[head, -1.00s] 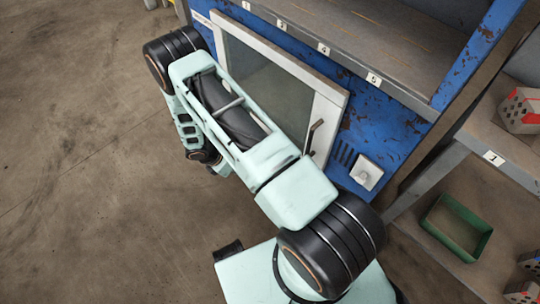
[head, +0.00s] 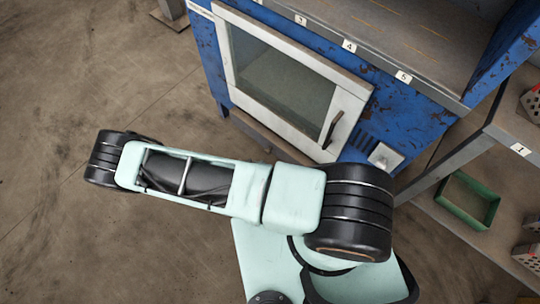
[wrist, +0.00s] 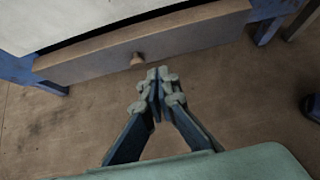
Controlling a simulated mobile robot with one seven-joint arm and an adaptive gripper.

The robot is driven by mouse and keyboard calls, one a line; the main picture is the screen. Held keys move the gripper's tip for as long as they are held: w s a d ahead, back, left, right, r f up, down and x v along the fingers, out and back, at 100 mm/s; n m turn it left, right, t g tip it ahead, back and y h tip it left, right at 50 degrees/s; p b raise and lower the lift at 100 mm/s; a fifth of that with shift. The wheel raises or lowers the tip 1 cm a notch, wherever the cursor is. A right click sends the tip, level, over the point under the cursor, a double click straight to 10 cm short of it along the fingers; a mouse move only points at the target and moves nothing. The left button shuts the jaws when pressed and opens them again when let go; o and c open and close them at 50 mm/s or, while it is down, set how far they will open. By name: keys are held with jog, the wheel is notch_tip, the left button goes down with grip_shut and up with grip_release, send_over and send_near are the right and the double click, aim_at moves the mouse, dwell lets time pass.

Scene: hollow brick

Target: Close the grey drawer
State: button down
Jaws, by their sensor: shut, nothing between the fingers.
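The grey drawer (head: 252,128) is below the white-framed glass door of the blue cabinet in the head view. My arm covers its right part. In the wrist view the drawer front (wrist: 200,35) runs across the top with a small round knob (wrist: 137,58) near its middle. How far the drawer stands out is hard to tell. My gripper (wrist: 158,76) is shut and empty, its fingertips together just below and to the right of the knob in the picture. It seems apart from the drawer. In the head view the gripper is hidden.
The blue cabinet (head: 208,62) has a closed glass door with a dark handle (head: 331,128). A metal shelf (head: 470,185) at right holds a green tray (head: 444,190) and several perforated bricks. The concrete floor (head: 70,80) at left is open.

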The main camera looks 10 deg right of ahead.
aim_at(282, 151)
jog(key=x, duration=0.3)
jog(key=r+b+x, duration=0.1)
jog(key=x, duration=0.3)
jog(key=d+b+x, duration=0.1)
jog(key=x, duration=0.3)
jog(key=shift+w+d, duration=0.2)
jog(key=shift+w, duration=0.25)
jog(key=shift+w+d+r+b, duration=0.1)
jog(key=shift+w+d+b, duration=0.2)
jog(key=shift+d, duration=0.1)
jog(key=shift+d, duration=0.1)
